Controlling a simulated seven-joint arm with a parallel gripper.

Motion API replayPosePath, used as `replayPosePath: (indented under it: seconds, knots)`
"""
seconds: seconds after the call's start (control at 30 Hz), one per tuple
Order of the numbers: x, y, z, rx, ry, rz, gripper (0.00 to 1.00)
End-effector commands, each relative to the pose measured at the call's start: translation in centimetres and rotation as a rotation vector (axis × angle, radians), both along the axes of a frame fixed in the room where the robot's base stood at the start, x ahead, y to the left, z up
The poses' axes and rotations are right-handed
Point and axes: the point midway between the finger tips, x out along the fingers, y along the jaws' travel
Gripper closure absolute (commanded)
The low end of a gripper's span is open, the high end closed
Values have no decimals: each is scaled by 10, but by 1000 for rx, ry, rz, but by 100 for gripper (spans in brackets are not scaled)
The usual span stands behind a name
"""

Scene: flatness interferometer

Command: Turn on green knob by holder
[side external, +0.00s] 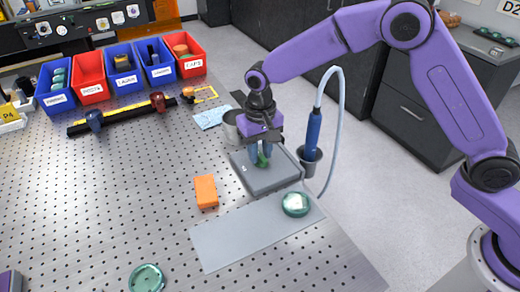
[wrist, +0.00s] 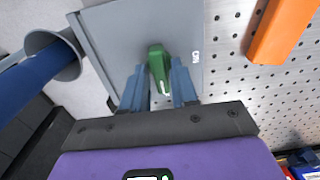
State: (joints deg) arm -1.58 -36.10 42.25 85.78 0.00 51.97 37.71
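The green knob (side external: 262,161) stands on a flat grey box (side external: 272,182) near the table's right edge. In the wrist view the knob (wrist: 157,62) is an elongated green handle with a white mark at its near end. My gripper (side external: 260,152) points down over the box. In the wrist view its two blue fingers (wrist: 158,76) stand on either side of the knob, with a gap showing on each side. The fingers are open and partly hide the knob in the side view. A grey cup holder (side external: 311,162) with a blue wand (side external: 314,130) stands beside the box.
An orange block (side external: 206,191) lies left of the box, also in the wrist view (wrist: 283,30). A grey plate (side external: 240,234) carries a green round piece (side external: 295,204) in front. A pale hose (side external: 340,110) arches right of the box. Labelled bins (side external: 90,77) stand far left.

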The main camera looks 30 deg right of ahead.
Motion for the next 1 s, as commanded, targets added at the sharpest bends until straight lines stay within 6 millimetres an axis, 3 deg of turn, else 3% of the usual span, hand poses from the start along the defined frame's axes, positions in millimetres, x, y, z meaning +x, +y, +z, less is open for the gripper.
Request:
replayPosePath:
  seconds: [0.03, 0.07, 0.57, 1.0]
  knots:
    - [0, 0, 0, 0, 0, 0, 90]
    - [0, 0, 0, 0, 0, 0, 100]
    - [0, 1, 1, 0, 0, 84, 100]
    - [0, 0, 1, 0, 1, 451, 100]
